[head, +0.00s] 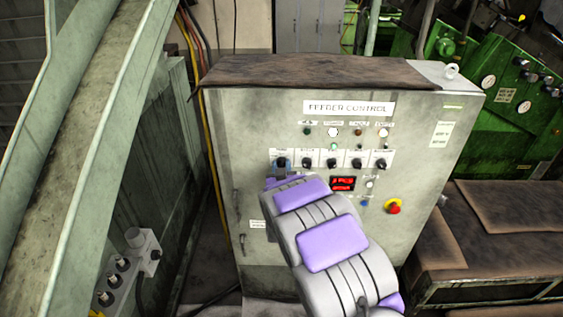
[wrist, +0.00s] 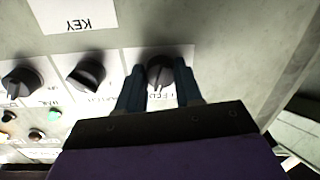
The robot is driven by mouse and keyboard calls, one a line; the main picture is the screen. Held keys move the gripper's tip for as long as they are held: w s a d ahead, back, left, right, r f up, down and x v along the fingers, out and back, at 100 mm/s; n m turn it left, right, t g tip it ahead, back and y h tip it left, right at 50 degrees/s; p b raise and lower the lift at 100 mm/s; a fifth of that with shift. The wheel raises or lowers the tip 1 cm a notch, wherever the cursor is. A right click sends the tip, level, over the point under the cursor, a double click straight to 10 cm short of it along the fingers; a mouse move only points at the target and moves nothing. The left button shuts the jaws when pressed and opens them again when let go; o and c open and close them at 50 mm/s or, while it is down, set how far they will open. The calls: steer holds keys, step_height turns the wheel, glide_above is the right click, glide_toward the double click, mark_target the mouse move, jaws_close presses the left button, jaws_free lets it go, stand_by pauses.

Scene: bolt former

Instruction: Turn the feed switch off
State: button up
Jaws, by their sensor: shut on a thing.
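The feeder control panel (head: 235,130) fills the middle of the head view, with a row of black rotary switches across it. In the wrist view, which shows the panel upside down, the feed switch (wrist: 160,73) is a round black knob with a pale pointer line. A partly covered label beside it seems to read FEED. My gripper (wrist: 159,67) has one blue finger on each side of this knob and is shut on it. In the head view my arm reaches up to the leftmost switch of the row, and the fingertips are hard to make out there.
Neighbouring knobs (wrist: 86,73) sit close beside the held one. A green machine (head: 500,100) stands at right, and a sloping beam (head: 100,130) at left.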

steer(key=shift+a+r+n+p, duration=0.15)
steer(key=shift+n+p, duration=0.7)
steer(key=shift+n, duration=0.85)
steer(key=o, duration=1)
steer(key=shift+a, duration=0.15)
steer(key=shift+o, duration=0.2)
steer(key=shift+d, duration=0.2)
